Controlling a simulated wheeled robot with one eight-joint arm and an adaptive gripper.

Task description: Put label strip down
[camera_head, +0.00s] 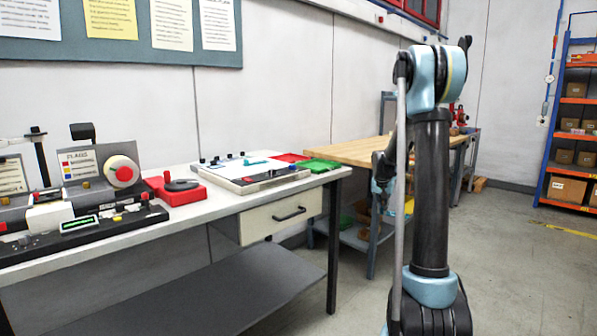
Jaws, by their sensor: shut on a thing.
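I cannot make out a label strip with certainty in this view. My arm stands upright in the right half, and its lower links are in front of the wooden bench. A small dark and light-blue part of it shows just left of the thick black link. My gripper's fingers cannot be made out; they seem hidden behind the arm. The label rewinder (85,185) stands on the left of the grey worktable (225,203), with a white reel and red hub (123,172). A flat white panel (240,170) with a small teal piece on it lies further right.
A red block with a dark round top (178,190) sits between the rewinder and the panel. Red (290,157) and green (320,165) trays lie at the table's right end. A wooden bench (352,152) stands behind my arm.

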